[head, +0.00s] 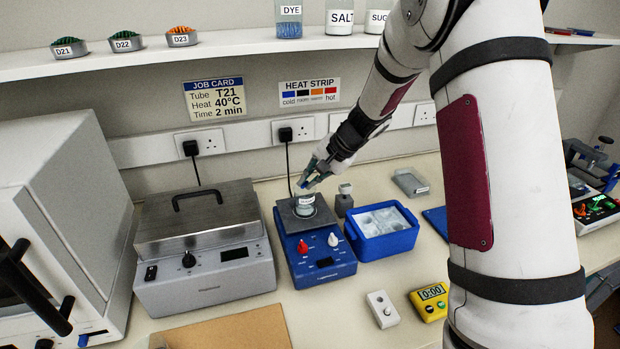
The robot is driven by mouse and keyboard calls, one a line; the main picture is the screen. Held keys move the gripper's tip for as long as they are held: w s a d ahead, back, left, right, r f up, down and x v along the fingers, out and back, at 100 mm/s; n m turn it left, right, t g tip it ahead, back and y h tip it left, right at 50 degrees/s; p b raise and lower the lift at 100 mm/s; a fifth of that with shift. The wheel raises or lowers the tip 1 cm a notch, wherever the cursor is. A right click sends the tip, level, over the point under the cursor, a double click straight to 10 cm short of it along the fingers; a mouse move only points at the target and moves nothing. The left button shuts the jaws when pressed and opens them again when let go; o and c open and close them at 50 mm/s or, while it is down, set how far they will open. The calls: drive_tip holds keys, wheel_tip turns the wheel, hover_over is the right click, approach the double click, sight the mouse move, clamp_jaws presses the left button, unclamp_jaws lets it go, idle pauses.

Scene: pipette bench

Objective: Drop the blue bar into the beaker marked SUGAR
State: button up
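A small clear beaker (304,210) with a white label stands on the dark top plate of the blue stirrer (322,262). The label is too small to read for certain. My gripper (306,184) points down and left, just above the beaker's mouth. Its fingertips are small and dark teal in the head view, and I cannot tell whether they are open or shut. I cannot make out the blue bar; it may be hidden at the fingertips or in the beaker.
A grey lidded bath (205,260) stands left of the stirrer. A blue ice box (383,240) and a small grey block (344,202) stand to its right. A white remote (382,310) and a yellow timer (429,303) lie in front. My arm covers the right side.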

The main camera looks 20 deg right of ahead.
drive_tip(key=o, duration=0.4)
drive_tip(key=shift+r, duration=0.1)
drive_tip(key=shift+r+p, duration=0.85)
drive_tip(key=shift+r, duration=2.55)
